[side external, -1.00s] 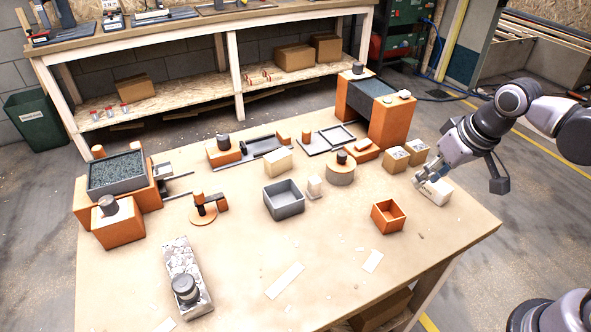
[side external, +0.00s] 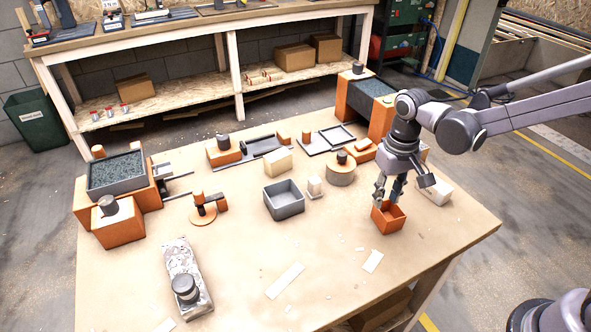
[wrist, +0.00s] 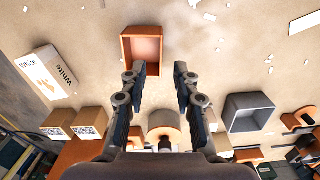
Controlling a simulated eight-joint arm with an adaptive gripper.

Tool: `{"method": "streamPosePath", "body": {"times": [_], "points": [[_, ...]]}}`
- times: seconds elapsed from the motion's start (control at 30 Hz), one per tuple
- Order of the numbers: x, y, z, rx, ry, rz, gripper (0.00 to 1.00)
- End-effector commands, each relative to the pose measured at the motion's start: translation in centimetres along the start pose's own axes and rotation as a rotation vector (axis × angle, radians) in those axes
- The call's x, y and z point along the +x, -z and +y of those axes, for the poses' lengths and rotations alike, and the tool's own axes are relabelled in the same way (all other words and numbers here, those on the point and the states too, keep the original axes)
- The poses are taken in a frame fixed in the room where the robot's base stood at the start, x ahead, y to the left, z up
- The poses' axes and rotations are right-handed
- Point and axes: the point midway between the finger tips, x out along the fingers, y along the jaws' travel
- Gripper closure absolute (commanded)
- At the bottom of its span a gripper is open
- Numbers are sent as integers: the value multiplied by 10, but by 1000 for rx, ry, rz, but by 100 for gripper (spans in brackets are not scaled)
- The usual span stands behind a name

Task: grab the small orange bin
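The small orange bin (side external: 388,218) is an open square box standing on the table at the right front. It also shows in the wrist view (wrist: 143,46), at the top middle, just beyond the left fingertip. My gripper (side external: 389,190) is open and points down at the bin's back edge in the side view. In the wrist view my gripper (wrist: 160,68) has its two fingers wide apart with nothing between them. I cannot tell whether a finger touches the bin.
A white box (side external: 436,190) lies right of the gripper. A grey bin (side external: 285,200) stands to the left.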

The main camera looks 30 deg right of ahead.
Motion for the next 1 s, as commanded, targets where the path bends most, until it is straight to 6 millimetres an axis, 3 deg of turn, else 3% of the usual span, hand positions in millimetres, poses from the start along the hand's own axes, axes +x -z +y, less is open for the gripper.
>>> {"method": "streamPosePath", "body": {"times": [0.1, 0.43, 0.73, 1.0], "points": [[14, 1, 0, 0, 0, 1, 70], [34, 2, 0, 0, 0, 1, 70], [70, 4, -2, 0, 0, 2, 70], [77, 3, -1, 0, 0, 2, 70]]}}
